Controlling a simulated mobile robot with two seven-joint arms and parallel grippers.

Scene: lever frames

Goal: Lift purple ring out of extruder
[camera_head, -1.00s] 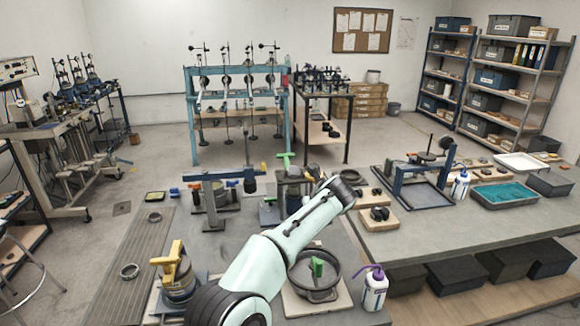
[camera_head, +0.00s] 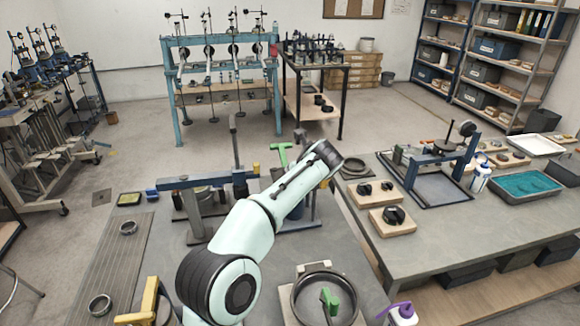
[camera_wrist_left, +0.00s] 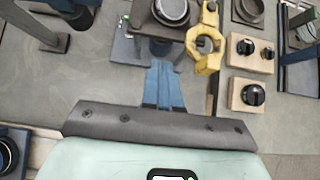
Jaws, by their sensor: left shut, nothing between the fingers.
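I cannot make out a purple ring in either view. I cannot tell for sure which device is the extruder. A blue-based device with a green T-handle (camera_head: 281,152) stands behind my left arm in the head view. In the left wrist view, a grey cylinder with a ring-shaped top (camera_wrist_left: 172,10) stands beyond my left gripper (camera_wrist_left: 163,66). A yellow clamp-like part (camera_wrist_left: 206,48) stands to its right. The gripper is shut and empty, short of the cylinder. In the head view my forearm hides it. My right gripper is not in view.
Wooden blocks with black knobs (camera_head: 393,221) sit on the right bench. A round dark pan with a green handle (camera_head: 325,296) and a purple-nozzled bottle (camera_head: 402,314) are at the front. A blue beam stand (camera_head: 190,183) is left of my arm. The grooved board (camera_head: 112,262) has free room.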

